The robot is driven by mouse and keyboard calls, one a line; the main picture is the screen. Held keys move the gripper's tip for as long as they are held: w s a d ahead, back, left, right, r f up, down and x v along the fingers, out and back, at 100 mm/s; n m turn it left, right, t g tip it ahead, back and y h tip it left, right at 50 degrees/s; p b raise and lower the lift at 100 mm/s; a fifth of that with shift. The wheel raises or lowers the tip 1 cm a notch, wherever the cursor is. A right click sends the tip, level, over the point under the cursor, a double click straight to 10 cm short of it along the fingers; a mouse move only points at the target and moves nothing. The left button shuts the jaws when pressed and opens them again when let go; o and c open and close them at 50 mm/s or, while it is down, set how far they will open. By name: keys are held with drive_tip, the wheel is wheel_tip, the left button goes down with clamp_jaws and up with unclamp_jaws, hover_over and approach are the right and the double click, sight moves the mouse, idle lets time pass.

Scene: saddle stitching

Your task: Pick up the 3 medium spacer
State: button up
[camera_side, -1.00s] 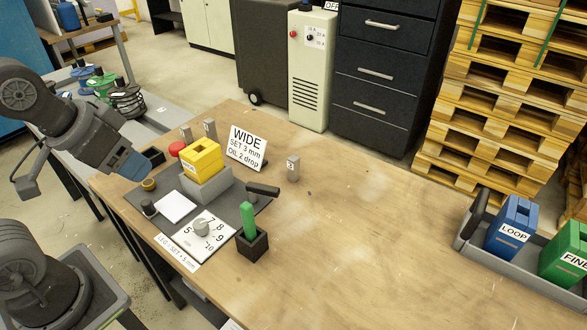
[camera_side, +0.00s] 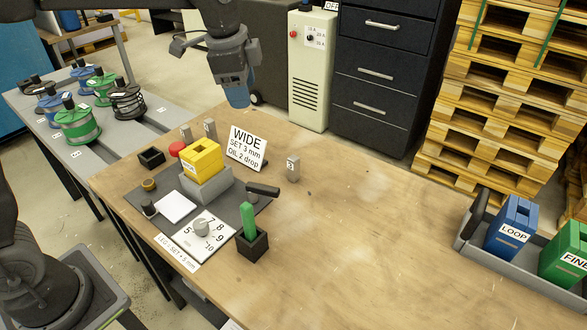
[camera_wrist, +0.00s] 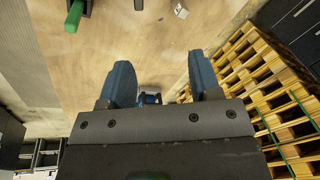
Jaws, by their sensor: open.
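The spacer marked 3 (camera_side: 293,169) is a small grey upright block on the wooden table, just right of the WIDE sign. A small pale block with a dark mark, likely the same spacer (camera_wrist: 180,9), shows at the top edge of the wrist view. My gripper (camera_side: 237,98) is open and empty, with blue fingers pointing down. In the side view it appears above and left of the spacer, clear of the table. The wrist view shows the two fingers (camera_wrist: 158,78) wide apart with nothing between them.
Two more grey blocks (camera_side: 210,128) stand behind the yellow block (camera_side: 201,156). The WIDE sign (camera_side: 246,148) stands close left of the spacer. A green-handled tool (camera_side: 248,220) is in a black holder in front. Table right of the spacer is clear up to the grey tray (camera_side: 520,268).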

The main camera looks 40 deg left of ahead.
drive_tip(key=w+d+f+m+g, duration=0.1)
drive_tip(key=w+f+m, duration=0.25)
drive_tip(key=w, duration=0.35)
drive_tip(key=m+g, duration=0.1)
drive_tip(key=m, duration=0.3)
hover_over(293, 158)
wheel_tip(293, 158, down, 9)
drive_tip(key=f, duration=0.8)
drive_tip(key=shift+w+f, duration=0.25)
drive_tip(key=shift+w, duration=0.15)
drive_tip(key=shift+s+f, duration=0.2)
drive_tip(key=shift+f, duration=1.2)
drive_tip(key=shift+s+f, duration=0.15)
drive_tip(key=shift+f, duration=1.2)
drive_tip(key=shift+r, duration=0.1)
clamp_jaws()
